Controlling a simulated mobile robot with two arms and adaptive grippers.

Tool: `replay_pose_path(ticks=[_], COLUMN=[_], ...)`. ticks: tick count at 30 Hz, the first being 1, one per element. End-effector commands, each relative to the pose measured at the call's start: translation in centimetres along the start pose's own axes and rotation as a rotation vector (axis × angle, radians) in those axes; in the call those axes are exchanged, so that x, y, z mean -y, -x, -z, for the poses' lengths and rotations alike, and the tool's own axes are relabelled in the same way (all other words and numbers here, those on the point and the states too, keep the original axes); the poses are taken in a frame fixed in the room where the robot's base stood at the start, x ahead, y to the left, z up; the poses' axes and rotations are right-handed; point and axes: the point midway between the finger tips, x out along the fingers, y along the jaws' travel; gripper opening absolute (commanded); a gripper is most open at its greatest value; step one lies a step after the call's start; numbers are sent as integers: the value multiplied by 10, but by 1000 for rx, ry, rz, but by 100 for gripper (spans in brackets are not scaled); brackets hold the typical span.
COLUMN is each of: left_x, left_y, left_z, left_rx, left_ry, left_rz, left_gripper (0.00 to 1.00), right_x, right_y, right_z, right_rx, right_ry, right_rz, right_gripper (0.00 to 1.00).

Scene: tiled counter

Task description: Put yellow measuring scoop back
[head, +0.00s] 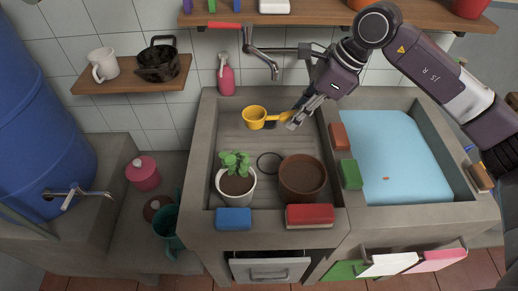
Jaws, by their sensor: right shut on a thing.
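The yellow measuring scoop (253,118) is at the back of the drainboard side of the counter. Its cup faces left and its handle runs right to my right gripper (294,121). My right gripper reaches in from the upper right and is shut on the end of the handle. The fingers partly hide the handle end. A small dark shape shows beneath the scoop; whether the scoop touches the surface I cannot tell. My left gripper is not in view.
A potted plant (237,187), a dark ring (270,163) and a brown pot (302,189) stand in front of the scoop. Sponges (310,214) sit on the rims. The water basin (390,150) is right; the faucet (262,62) and pink bottle (226,80) are behind.

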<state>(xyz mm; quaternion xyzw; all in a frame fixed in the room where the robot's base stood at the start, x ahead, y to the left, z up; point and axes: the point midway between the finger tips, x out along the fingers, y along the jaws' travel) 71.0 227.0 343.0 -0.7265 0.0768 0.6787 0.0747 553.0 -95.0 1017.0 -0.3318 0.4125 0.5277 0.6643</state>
Motion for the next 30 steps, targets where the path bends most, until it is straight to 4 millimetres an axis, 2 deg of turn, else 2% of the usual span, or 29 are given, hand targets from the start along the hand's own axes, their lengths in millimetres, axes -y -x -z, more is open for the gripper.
replay_pose_path(ticks=[1, 6, 12, 15, 17, 30], left_x=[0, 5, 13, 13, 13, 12], left_y=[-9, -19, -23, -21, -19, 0], left_z=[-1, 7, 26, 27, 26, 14], left_rx=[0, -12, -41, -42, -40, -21], left_ry=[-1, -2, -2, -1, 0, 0], left_rz=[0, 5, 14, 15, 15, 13], left_gripper=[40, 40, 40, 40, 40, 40], right_x=[6, 27, 41, 42, 42, 41], right_y=[-6, -8, -8, -15, -25, -126], right_z=[-5, -19, -25, -22, -16, 33], right_rx=[3, 3, 0, -3, -5, -5], right_ry=[-77, -322, -480, -506, -511, -509], right_rz=[40, 159, 233, 242, 242, 240], right_gripper=[0, 0, 0, 0, 0, 0])
